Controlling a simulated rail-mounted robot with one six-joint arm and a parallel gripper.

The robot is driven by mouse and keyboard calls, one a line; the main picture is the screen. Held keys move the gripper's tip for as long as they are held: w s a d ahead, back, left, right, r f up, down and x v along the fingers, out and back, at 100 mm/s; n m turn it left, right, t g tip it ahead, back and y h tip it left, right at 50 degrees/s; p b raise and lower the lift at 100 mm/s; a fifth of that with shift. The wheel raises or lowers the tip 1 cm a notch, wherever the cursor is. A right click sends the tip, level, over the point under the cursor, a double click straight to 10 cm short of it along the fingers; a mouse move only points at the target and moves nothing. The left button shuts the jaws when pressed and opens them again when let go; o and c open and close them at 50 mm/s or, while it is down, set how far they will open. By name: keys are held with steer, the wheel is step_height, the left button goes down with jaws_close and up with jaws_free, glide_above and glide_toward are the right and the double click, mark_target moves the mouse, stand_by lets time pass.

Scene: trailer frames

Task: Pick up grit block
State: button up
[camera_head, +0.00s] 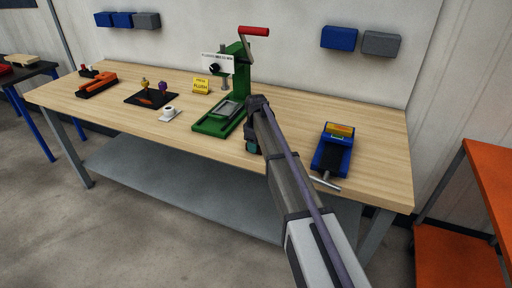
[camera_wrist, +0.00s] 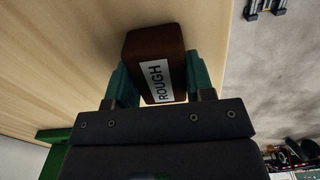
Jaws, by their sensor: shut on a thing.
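The grit block (camera_wrist: 153,45) is dark brown with a white label reading "ROUGH" and shows in the wrist view. My gripper (camera_wrist: 160,75) is shut on it, with a green finger against each side. In the head view my gripper (camera_head: 252,140) is over the front part of the wooden bench, just right of the green press. There my arm hides the block. I cannot tell whether the block touches the bench top or hangs just above it.
The green press (camera_head: 218,122) with a red handle stands left of my gripper. A blue vise (camera_head: 333,150) stands to the right. A yellow sign (camera_head: 201,86), a black mat (camera_head: 138,99) and an orange tool (camera_head: 97,86) lie further left. The bench's front edge is close.

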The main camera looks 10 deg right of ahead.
step_height(320, 180, up, 10)
steer(key=p, duration=1)
steer(key=shift+r, duration=0.15)
